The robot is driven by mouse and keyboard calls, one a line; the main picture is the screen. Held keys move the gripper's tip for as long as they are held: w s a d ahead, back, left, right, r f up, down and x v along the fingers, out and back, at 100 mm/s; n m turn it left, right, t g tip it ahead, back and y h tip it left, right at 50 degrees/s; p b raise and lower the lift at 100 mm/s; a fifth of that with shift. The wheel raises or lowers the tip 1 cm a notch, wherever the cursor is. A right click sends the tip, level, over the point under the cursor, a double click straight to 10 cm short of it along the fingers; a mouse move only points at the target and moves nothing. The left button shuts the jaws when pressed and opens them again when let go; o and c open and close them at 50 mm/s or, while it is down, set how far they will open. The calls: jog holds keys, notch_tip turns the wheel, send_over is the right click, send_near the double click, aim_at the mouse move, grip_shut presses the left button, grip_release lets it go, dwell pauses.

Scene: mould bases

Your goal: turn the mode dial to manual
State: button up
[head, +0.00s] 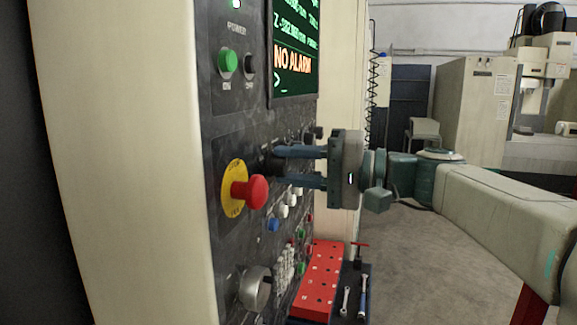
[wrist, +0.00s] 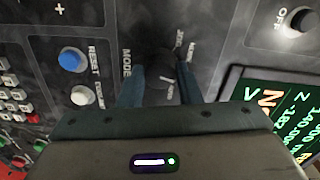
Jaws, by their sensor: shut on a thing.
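The mode dial (head: 267,163) is a dark knob on the black control panel, behind the red stop button in the head view. In the wrist view the dial (wrist: 160,68) sits beside the word MODE, with small white labels around it, too blurred to read for sure. My gripper (head: 280,166) reaches the panel from the right, and its two blue-grey fingers are shut on the dial, one on each side. In the wrist view my gripper (wrist: 162,78) also straddles the dial. The fingers partly hide the dial, and I cannot tell which label it points at.
A red emergency stop button (head: 256,192) juts out near my fingers. A green power button (head: 228,61), a screen (head: 295,45) reading NO ALARM and a grey knob (head: 255,288) share the panel. A red block (head: 320,282) and wrenches lie below. Floor at right is open.

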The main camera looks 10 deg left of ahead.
jog(key=shift+f, duration=0.25)
jog(key=o, duration=1)
jog(key=shift+d+r, duration=0.1)
jog(key=shift+r, duration=0.05)
jog(key=d+b, duration=0.1)
jog(key=d, duration=0.3)
jog(key=d+b, duration=0.1)
jog(key=d, duration=0.4)
jog(key=s+d+b, duration=0.1)
jog(key=d, duration=0.3)
jog(key=shift+d, duration=0.4)
